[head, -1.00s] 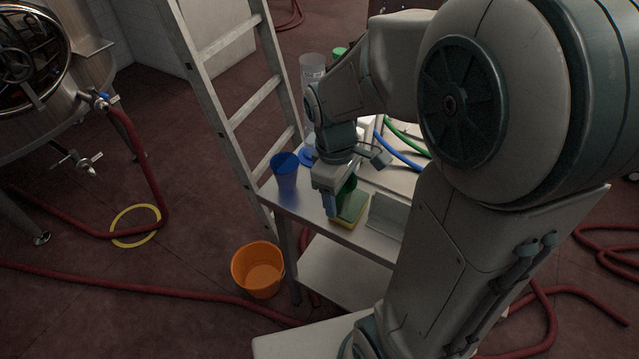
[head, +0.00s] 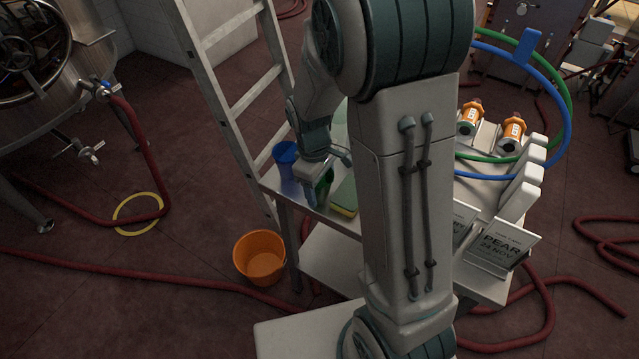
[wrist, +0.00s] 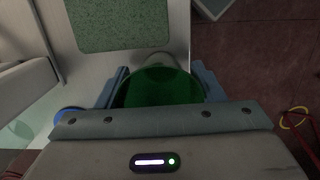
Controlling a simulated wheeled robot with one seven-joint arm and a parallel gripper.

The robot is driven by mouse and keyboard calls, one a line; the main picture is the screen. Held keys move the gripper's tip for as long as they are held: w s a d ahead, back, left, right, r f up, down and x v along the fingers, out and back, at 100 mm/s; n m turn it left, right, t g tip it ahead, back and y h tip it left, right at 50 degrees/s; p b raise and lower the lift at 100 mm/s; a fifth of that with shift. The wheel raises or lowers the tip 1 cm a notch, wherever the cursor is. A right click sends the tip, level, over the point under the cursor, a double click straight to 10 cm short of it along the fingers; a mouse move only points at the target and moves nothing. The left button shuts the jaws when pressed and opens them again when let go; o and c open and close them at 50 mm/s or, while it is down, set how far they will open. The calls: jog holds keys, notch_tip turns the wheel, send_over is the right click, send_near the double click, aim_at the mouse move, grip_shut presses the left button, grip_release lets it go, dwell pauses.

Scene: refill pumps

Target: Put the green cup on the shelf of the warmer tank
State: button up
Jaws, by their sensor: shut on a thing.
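My gripper (head: 314,196) is low over the left end of the steel table. It is shut on the green cup (head: 326,183), which shows only in part beside the fingers. In the wrist view the green cup (wrist: 158,88) sits between the two fingers (wrist: 160,80), its dark green wall filling the gap. I cannot tell whether its base touches the tabletop. The blue cup (head: 286,154) stands just left of my gripper. I cannot tell which tank is the warmer tank; a steel tank (head: 75,75) with a round door stands at the far left.
A green and yellow sponge (head: 344,198) lies right of the cup. An orange bucket (head: 259,257) stands on the floor below. A ladder (head: 228,105) rises behind the table's left end. Two orange pumps (head: 471,117) and printed signs (head: 500,245) are on the right. Red hoses cross the floor.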

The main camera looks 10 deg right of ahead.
jog(key=shift+f, duration=0.2)
jog(key=o, duration=0.9)
jog(key=shift+r, duration=0.15)
